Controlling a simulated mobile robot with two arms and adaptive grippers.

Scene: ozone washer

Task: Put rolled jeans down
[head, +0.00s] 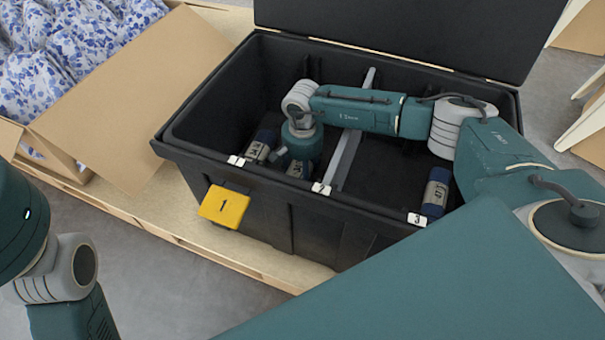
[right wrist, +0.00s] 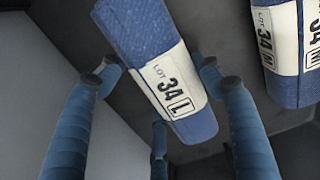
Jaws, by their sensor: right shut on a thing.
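A rolled pair of blue jeans with a white "LOT 34 L" band (right wrist: 168,85) sits between the blue fingers of my right gripper (right wrist: 160,75), which is shut on it. In the head view my right arm reaches down into the left part of the black bin (head: 272,178); my wrist hides most of the gripper. A dark roll (head: 300,168) shows just under the wrist. Another rolled pair (head: 262,145) lies close to its left, and a "34 M" roll (right wrist: 290,50) shows at the right in the right wrist view. My left gripper is outside the picture.
A further roll (head: 436,190) lies in the bin's right part, past a grey divider (head: 346,158). The bin's lid (head: 420,35) stands open behind. A yellow "1" tag (head: 224,206) hangs on the front. A cardboard box (head: 140,95) with blue-patterned bundles stands left.

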